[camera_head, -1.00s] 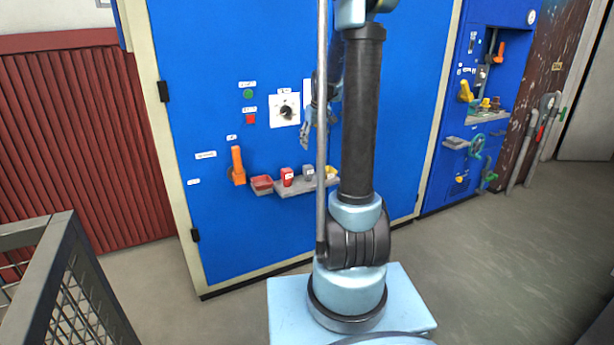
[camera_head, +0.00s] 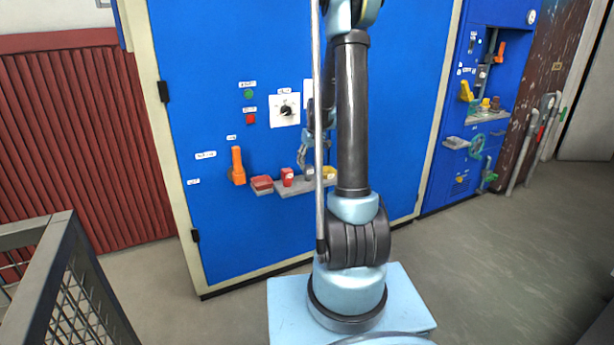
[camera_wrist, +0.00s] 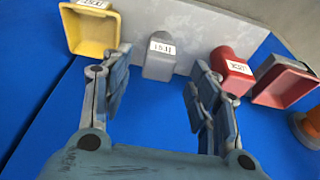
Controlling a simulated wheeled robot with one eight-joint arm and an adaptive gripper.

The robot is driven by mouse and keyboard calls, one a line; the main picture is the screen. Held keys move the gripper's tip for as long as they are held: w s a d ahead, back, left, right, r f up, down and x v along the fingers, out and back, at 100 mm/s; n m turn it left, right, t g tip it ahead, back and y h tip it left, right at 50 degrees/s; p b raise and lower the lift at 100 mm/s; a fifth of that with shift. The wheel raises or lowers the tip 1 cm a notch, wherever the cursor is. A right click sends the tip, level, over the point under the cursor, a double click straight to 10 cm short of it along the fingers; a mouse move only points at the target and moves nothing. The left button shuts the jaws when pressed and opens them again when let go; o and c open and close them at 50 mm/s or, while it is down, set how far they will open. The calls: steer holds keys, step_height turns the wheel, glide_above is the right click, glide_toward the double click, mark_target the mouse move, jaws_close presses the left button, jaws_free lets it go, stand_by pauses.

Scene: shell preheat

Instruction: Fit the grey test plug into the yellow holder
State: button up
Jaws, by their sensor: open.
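The grey test plug (camera_wrist: 160,57) stands on a small grey shelf, its white label facing the wrist camera. My gripper (camera_wrist: 158,92) is open, its two fingers on either side of the plug's line and a little short of it; I cannot tell whether they touch it. The yellow holder (camera_wrist: 92,30) is an open box at the left end of the shelf in the wrist view. In the head view my gripper (camera_head: 306,165) is over the shelf and mostly hides the plug. The yellow holder (camera_head: 329,173) shows there partly behind my arm.
An orange handle (camera_head: 237,166), a knob (camera_head: 286,110) and buttons are on the blue panel. A metal cage (camera_head: 62,270) stands front left.

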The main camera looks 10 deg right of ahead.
mark_target(308, 166)
steer(key=shift+x, duration=2.1)
steer(key=shift+w, duration=0.2)
steer(key=c, duration=1.2)
steer(key=shift+r, duration=0.1)
steer(key=shift+c, duration=0.2)
